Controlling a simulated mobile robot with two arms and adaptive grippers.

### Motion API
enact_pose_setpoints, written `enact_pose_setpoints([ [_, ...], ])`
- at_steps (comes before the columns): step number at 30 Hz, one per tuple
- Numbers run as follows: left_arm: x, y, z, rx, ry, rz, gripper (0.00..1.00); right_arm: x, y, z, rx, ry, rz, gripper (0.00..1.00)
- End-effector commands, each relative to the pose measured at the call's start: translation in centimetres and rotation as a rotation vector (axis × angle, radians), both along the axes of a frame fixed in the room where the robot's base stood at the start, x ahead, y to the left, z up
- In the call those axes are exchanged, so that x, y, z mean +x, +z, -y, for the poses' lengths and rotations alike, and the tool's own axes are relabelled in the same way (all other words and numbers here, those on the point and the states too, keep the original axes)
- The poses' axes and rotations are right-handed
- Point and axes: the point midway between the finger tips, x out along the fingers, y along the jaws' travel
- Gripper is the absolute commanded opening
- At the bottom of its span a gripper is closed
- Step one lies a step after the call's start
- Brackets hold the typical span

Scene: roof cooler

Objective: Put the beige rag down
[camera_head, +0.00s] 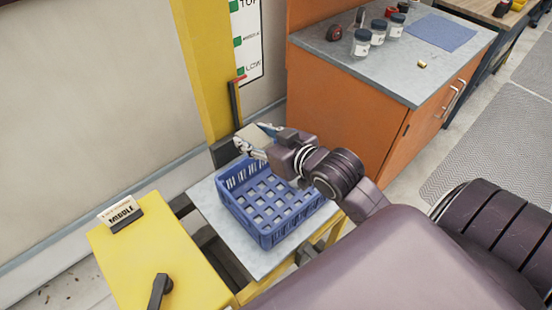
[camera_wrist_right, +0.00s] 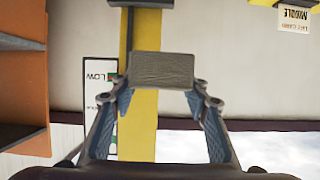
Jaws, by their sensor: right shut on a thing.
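The beige rag (camera_wrist_right: 162,70) shows in the right wrist view as a small, flat, folded block between the fingertips. My right gripper (camera_wrist_right: 161,92) is shut on it. In the head view my right gripper (camera_head: 256,142) is over the far edge of the blue crate (camera_head: 268,238), and the rag is mostly hidden there by the fingers. The crate looks empty and sits on a grey tabletop (camera_head: 212,208). My left gripper is not in view.
A yellow box with a black lever and a "MIDDLE" sign (camera_head: 120,214) stands left of the crate. A yellow post (camera_head: 205,70) rises behind. An orange cabinet (camera_head: 340,110) with jars (camera_head: 361,42) and a blue mat (camera_head: 442,32) on top stands at the right.

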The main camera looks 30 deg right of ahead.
Motion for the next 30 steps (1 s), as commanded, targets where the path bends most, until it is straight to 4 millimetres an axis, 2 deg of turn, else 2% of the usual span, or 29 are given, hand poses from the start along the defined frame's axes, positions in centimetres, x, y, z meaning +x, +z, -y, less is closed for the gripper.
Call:
enact_pose_setpoints([
  [15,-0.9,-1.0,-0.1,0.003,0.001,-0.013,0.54,-0.1,-12.9,0.0,0.0,-0.004,-0.007,0.19],
  [18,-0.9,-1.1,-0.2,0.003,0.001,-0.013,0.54,-0.1,-14.6,0.0,0.0,-0.004,-0.005,0.19],
  [24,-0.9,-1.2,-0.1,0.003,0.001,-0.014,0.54,0.0,-16.3,0.0,-0.002,-0.003,-0.003,0.19],
  [30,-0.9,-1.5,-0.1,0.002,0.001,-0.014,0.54,0.0,-19.1,0.0,0.0,-0.002,-0.004,0.19],
])
